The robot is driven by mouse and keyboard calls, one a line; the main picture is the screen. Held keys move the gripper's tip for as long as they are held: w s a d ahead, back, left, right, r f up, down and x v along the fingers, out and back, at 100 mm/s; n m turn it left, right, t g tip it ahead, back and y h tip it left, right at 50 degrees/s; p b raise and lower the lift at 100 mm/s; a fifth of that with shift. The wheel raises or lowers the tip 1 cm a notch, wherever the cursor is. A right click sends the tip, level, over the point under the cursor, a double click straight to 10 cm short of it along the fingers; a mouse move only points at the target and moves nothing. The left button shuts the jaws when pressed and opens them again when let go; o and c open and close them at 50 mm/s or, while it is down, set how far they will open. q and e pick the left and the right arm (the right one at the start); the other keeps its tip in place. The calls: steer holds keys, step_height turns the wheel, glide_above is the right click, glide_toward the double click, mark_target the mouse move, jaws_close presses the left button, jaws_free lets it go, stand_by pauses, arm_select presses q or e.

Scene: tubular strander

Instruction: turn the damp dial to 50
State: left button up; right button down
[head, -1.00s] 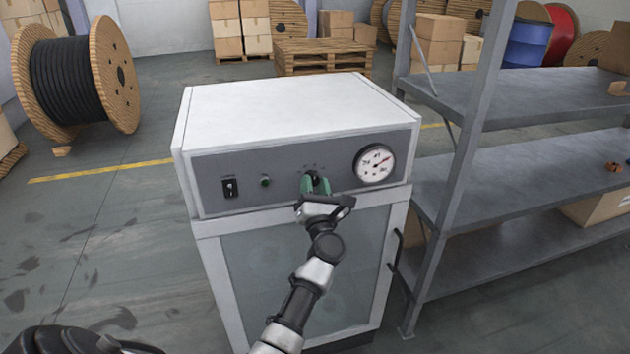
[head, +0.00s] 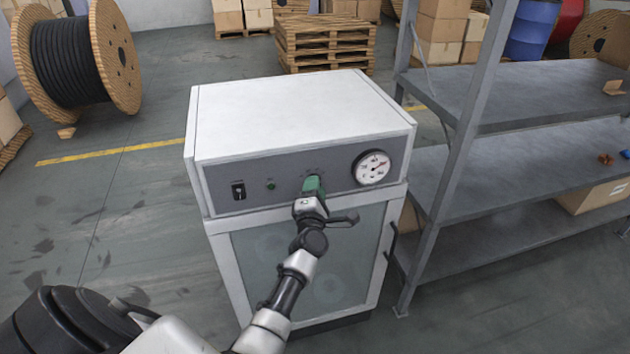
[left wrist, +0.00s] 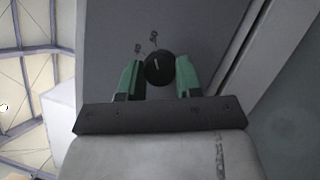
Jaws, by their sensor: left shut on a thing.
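The damp dial (left wrist: 160,69) is a round black knob with a white mark, on the grey control panel (head: 225,174) of a white cabinet. In the head view the fingers are seen nearly edge-on and hide the dial. My right gripper is not in view.
The panel also has a black switch (head: 238,191), a small green button (head: 270,184) and a round gauge (head: 372,168) right of the dial. A grey metal shelf (head: 490,190) stands close on the right. The floor to the left is open, with a cable reel (head: 118,57) farther back.

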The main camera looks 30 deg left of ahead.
arm_select(q)
steer(key=shift+m+h+p, duration=0.3)
steer(key=shift+m, duration=0.1)
steer(key=o, duration=0.9)
steer(key=shift+s, duration=0.1)
steer(key=b+v, duration=0.1)
steer(key=v, duration=0.9)
steer(key=shift+s+d+b, duration=0.25)
steer(key=shift+s+b, duration=0.05)
steer(key=shift+b, duration=0.1)
